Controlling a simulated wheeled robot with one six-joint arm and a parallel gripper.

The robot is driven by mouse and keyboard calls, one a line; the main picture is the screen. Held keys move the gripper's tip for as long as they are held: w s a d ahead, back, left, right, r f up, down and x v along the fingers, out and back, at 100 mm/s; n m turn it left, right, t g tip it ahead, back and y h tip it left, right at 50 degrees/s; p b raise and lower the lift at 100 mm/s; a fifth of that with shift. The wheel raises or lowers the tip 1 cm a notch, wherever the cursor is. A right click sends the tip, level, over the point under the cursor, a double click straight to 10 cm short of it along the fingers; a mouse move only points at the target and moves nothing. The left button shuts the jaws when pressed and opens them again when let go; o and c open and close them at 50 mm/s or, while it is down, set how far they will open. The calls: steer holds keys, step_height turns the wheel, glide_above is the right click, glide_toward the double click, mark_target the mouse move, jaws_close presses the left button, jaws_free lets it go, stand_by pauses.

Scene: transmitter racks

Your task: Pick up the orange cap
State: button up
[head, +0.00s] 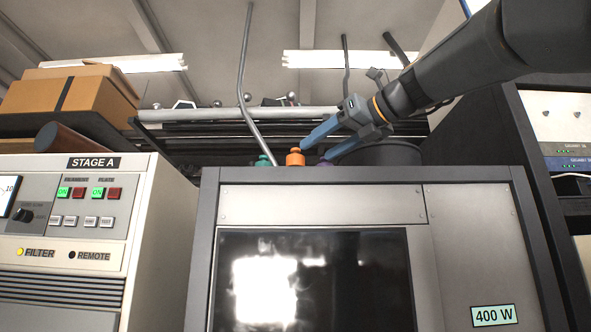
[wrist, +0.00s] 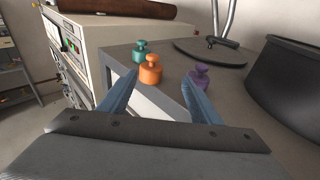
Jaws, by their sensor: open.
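The orange cap (head: 295,157) stands upright on top of the grey cabinet (head: 208,215), near its front edge. In the wrist view the orange cap (wrist: 151,71) lies ahead of my gripper, between the lines of the two fingers and beyond their tips. A teal cap (wrist: 141,52) stands behind and to its left, and a purple cap (wrist: 199,77) stands to its right, close to the right fingertip. My gripper (head: 314,150) is open, with blue fingers, and comes in from the upper right. It also shows in the wrist view (wrist: 160,82) with nothing between the fingers.
A dark round bin (wrist: 283,80) stands on the right of the cabinet top. A dark flat piece (wrist: 210,52) and a grey pipe (head: 248,80) are behind the caps. The STAGE A cabinet (head: 92,200) stands to the left, and a dark rack (head: 505,150) to the right.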

mark_target(302, 157)
steer(key=shift+g, duration=0.3)
steer(key=shift+s+a+p+x, duration=0.2)
steer(key=shift+p+x, duration=0.25)
steer(key=shift+x, duration=0.95)
steer(key=shift+s+a+p+x, duration=0.15)
steer(key=shift+p+x, duration=0.3)
steer(key=shift+x, duration=0.9)
steer(key=shift+s+a+p+x, duration=0.2)
steer(key=shift+p+x, duration=0.25)
steer(key=shift+x, duration=0.95)
steer(key=shift+f, duration=0.1)
steer(key=c, duration=1.1)
